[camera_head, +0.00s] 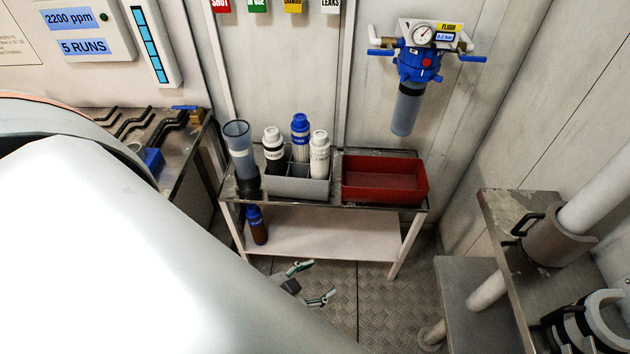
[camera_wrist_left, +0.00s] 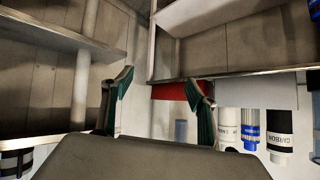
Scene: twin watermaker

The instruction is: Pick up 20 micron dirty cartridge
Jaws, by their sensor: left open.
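No cartridge can be read as 20 micron or as dirty. In the head view a grey divided bin (camera_head: 302,187) on a small table holds a white cartridge with a black band (camera_head: 274,150), a blue-capped cartridge (camera_head: 300,138) and a white cartridge (camera_head: 319,155). The left wrist view, upside down, shows the black-banded cartridge (camera_wrist_left: 279,128), marked CARBON, and the blue-capped one (camera_wrist_left: 250,128). A blue filter housing (camera_head: 418,66) with a grey bowl (camera_head: 407,109) hangs on the wall; its contents are unclear. My left gripper (camera_head: 312,283) is open and empty, in front of the table.
A red tray (camera_head: 384,180) stands right of the bin, and a clear blue-grey cup (camera_head: 240,149) stands left. A brown bottle (camera_head: 257,226) is on the lower shelf (camera_head: 322,238). Grey benches with pipes stand at right. My arm hides the lower left. Some floor (camera_head: 385,300) is clear.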

